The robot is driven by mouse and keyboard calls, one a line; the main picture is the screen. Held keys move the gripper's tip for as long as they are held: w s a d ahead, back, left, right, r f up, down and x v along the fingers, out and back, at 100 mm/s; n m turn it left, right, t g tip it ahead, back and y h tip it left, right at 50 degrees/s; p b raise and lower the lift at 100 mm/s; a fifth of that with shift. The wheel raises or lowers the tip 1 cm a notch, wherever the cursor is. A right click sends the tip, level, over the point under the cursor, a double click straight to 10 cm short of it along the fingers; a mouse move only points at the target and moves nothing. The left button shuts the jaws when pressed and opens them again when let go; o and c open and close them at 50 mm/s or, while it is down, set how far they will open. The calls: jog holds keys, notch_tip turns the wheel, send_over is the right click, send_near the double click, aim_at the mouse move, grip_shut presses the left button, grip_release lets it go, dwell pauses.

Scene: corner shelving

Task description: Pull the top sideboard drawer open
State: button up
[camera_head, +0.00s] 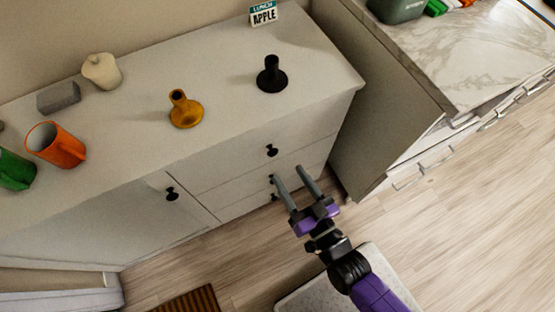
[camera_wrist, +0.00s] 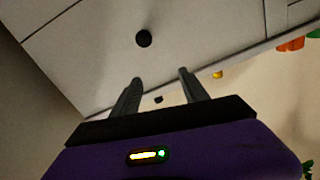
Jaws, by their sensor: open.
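The sideboard (camera_head: 225,75) is pale, and its drawers stand at the right end of its front. The top drawer (camera_head: 240,165) looks shut and bears a round black knob (camera_head: 271,150); a black knob also shows large in the wrist view (camera_wrist: 143,38). My gripper (camera_head: 288,172) is open and empty, its two grey fingers pointing at the drawer front. In the head view the fingertips show just below the top knob, and the left finger partly covers the lower knobs. In the wrist view the fingertips (camera_wrist: 159,76) appear apart from the knob.
A black candlestick-like object (camera_head: 271,75), a yellow vase (camera_head: 184,109), an orange mug (camera_head: 56,146) and a green mug (camera_head: 15,170) stand on top. A marble-topped cabinet (camera_head: 470,50) stands to the right.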

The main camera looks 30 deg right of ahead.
send_near(274, 154)
jog(key=shift+m+h, duration=0.5)
jog(key=shift+w+d+f, duration=0.1)
jog(key=shift+w+f, duration=0.05)
jog(key=shift+w, duration=3.8)
grip_shut()
